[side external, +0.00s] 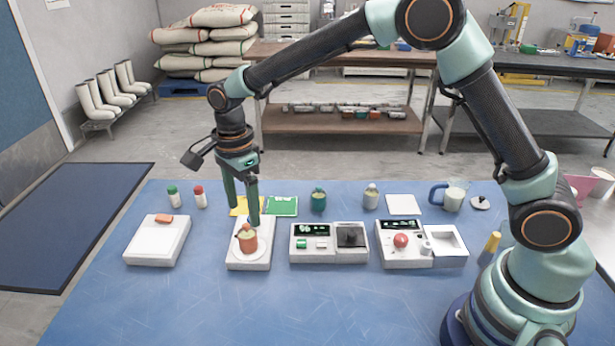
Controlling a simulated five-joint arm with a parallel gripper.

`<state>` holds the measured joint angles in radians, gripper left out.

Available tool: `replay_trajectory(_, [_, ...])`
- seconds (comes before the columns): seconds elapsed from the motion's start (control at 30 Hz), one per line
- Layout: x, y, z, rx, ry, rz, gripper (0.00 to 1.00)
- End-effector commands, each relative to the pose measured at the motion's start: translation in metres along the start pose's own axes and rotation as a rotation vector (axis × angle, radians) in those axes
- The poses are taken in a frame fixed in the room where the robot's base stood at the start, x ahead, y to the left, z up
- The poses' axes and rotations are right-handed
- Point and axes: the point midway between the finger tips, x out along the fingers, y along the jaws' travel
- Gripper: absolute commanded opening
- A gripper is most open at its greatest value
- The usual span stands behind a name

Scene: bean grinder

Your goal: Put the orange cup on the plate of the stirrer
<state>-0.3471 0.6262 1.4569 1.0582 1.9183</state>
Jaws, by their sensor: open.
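The orange cup (248,243) stands upright on the round pale plate (262,255) of a white device (250,266), which looks like the stirrer. Something greenish shows at the cup's top, too small to make out. My gripper (243,216) points down just above and behind the cup, its two green fingers apart. The right fingertip overlaps the cup's top edge in this view; I cannot tell whether it touches. Nothing shows between the fingers.
A white flat device (154,243) stands to the left and a grinder-like unit with a display (312,243) to the right. Another unit with a red knob (400,240) stands further right. Bottles, jars and a mug (455,196) line the back. The blue table's front is clear.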

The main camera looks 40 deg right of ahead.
Motion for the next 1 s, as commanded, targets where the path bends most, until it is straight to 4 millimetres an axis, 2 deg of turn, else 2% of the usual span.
replay_trajectory(0.1, [-0.020,-0.001,0.000,0.000,-0.001,-0.004,0.79])
replay_trajectory(0.3, [-0.037,0.000,0.000,-0.003,-0.001,-0.003,0.79])
replay_trajectory(0.43, [-0.052,0.003,-0.010,-0.062,-0.007,-0.023,0.79])
replay_trajectory(0.57, [-0.080,0.015,-0.033,-0.223,-0.014,-0.079,0.79])
replay_trajectory(0.7, [-0.110,0.038,-0.064,-0.457,-0.002,-0.155,0.79])
replay_trajectory(0.9, [-0.137,0.078,-0.103,-0.794,0.063,-0.261,0.79])
replay_trajectory(1.0, [-0.143,0.101,-0.120,-0.960,0.115,-0.306,0.79])
